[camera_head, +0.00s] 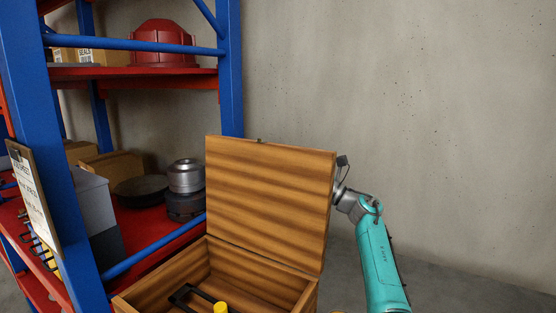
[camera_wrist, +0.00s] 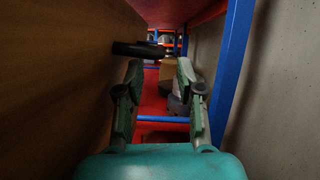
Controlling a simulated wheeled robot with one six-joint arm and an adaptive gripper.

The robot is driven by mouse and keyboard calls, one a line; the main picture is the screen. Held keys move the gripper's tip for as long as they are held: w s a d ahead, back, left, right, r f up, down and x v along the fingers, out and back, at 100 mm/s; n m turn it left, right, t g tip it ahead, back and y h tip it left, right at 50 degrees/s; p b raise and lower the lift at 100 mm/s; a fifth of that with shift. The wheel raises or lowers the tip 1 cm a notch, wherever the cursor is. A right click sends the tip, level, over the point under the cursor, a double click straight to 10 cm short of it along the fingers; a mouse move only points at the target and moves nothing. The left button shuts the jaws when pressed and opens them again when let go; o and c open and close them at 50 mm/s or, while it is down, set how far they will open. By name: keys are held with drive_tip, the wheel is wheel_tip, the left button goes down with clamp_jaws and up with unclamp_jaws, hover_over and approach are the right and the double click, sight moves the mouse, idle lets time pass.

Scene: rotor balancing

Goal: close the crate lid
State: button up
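The wooden crate (camera_head: 312,298) stands in front of the shelf in the head view. Its lid (camera_head: 268,200) stands open, roughly upright at the crate's back edge. Inside the crate are a black frame-shaped item (camera_head: 182,294) and a yellow item (camera_head: 220,308). My arm reaches up at the right of the lid, and the lid hides my gripper's fingers in that view. In the wrist view my gripper (camera_wrist: 157,72) is open, with nothing between its fingers. The lid's wooden face (camera_wrist: 60,75) fills the left side there, close beside the left finger; I cannot tell whether they touch.
A blue and red shelf (camera_head: 130,72) stands at the left with a red housing (camera_head: 163,45), a metal part (camera_head: 186,176) and boxes. A clipboard (camera_head: 34,200) hangs on its post. A bare wall (camera_head: 420,120) is behind, with open floor at the right.

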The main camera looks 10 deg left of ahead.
drive_tip(key=shift+x, duration=2.55)
clamp_jaws()
